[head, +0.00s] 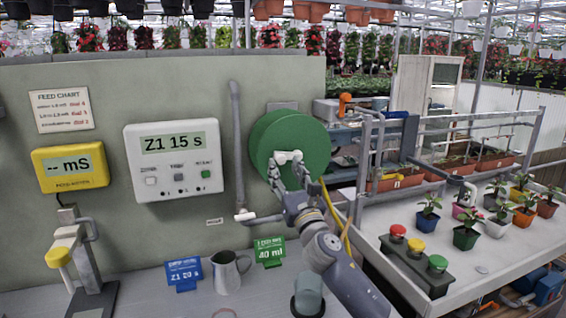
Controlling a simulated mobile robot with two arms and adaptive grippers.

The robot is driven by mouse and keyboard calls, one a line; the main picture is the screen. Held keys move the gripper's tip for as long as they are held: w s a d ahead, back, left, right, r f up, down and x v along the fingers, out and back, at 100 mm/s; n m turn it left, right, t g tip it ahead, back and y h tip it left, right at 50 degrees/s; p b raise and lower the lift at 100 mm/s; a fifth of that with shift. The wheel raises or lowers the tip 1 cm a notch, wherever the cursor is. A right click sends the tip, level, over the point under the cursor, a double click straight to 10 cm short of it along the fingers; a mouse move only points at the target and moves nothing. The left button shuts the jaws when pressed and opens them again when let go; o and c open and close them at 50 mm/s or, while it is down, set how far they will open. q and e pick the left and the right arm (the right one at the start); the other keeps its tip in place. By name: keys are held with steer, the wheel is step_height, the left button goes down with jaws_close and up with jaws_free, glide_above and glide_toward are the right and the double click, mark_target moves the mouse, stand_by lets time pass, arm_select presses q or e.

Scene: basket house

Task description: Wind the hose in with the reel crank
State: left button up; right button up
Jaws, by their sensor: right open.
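The green hose reel (312,140) is mounted on the grey wall panel in the middle of the head view. Its white crank handle (288,157) shows on the front of the drum. My right gripper (289,172) is at the handle, with its fingers open on either side of it just below the knob. I cannot tell whether they touch it. A yellow hose (335,212) hangs down from the right of the reel, behind my right arm. Its lower end is hidden. My left gripper is not in view.
A grey pipe (237,140) runs down the wall left of the reel. A metal jug (229,272), a blue sign (183,273) and a green sign (269,251) stand on the bench below. Red, yellow and green buttons (415,248) and potted plants (465,232) are at right.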

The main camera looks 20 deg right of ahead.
mark_target(290, 158)
steer(key=shift+x, duration=1.3)
jaws_close()
